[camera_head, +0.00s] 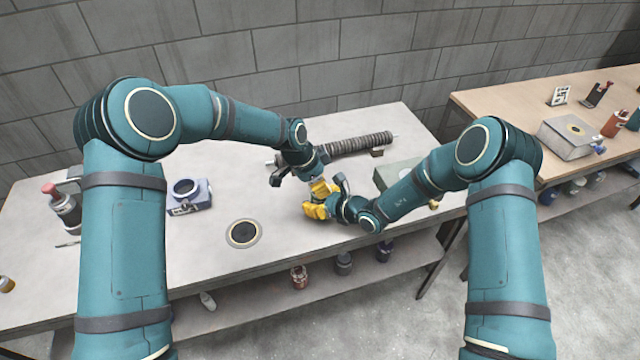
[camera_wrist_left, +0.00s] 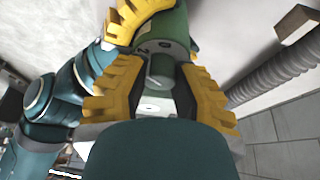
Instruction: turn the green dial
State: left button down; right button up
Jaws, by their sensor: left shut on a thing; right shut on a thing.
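A green cylindrical body (camera_wrist_left: 165,28) with a narrower grey-green knob (camera_wrist_left: 160,72) at its end shows in the left wrist view; I take it for the piece with the green dial. My left gripper (camera_wrist_left: 160,95) is shut on the knob, one yellow finger on each side. My right gripper (camera_head: 318,207) is shut on the green body, and its yellow fingers also show at the top of the wrist view. In the head view my left gripper (camera_head: 321,188) meets the right one above the table front, and the fingers mostly hide the piece.
A ribbed grey tube (camera_head: 355,144) lies at the back of the table (camera_head: 215,270). A grey-green box (camera_head: 392,174) stands right, partly behind my right arm. A blue device (camera_head: 188,196) and a round dark disc (camera_head: 243,233) lie left. A wooden bench (camera_head: 500,100) stands right.

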pick_arm(q)
jog(key=shift+d+n, duration=0.1)
jog(key=shift+n, duration=0.4)
jog(key=c, duration=0.7)
grip_release()
jog(key=v, duration=1.2)
jog(key=shift+s, duration=0.25)
